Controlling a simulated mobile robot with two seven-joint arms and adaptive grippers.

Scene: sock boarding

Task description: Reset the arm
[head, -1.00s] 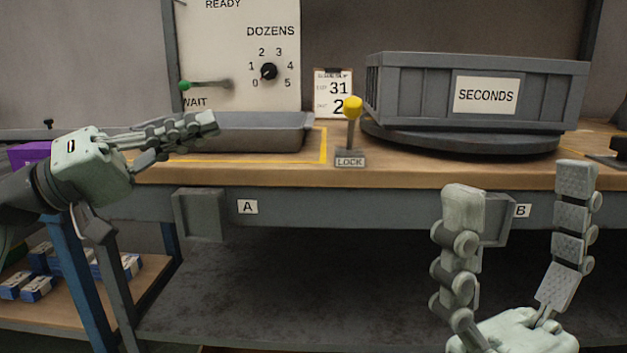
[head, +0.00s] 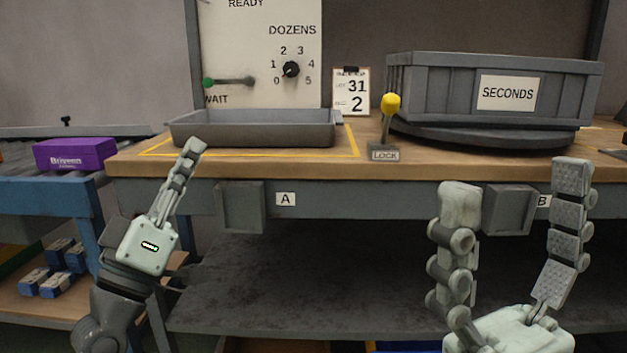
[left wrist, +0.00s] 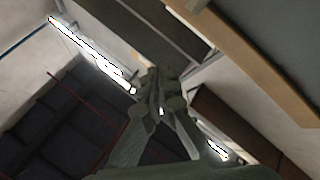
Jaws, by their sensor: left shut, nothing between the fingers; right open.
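My left gripper (head: 192,148) is shut and empty. It points up in front of the workbench's front edge, with its tips overlapping the near left part of the grey tray in the head view. In the left wrist view its closed fingers (left wrist: 158,90) point up toward the ceiling, with nothing between them. My right gripper (head: 515,180) is open and empty, its fingers pointing up at the lower right, in front of the bench edge and label B.
The workbench (head: 370,172) carries a grey tray (head: 260,143), a yellow-knobbed LOCK lever (head: 389,120) and a grey SECONDS bin (head: 430,85). Behind stands a DOZENS dial panel (head: 240,45). A purple box (head: 75,154) sits on a roller conveyor at left. Blue-and-white boxes lie below.

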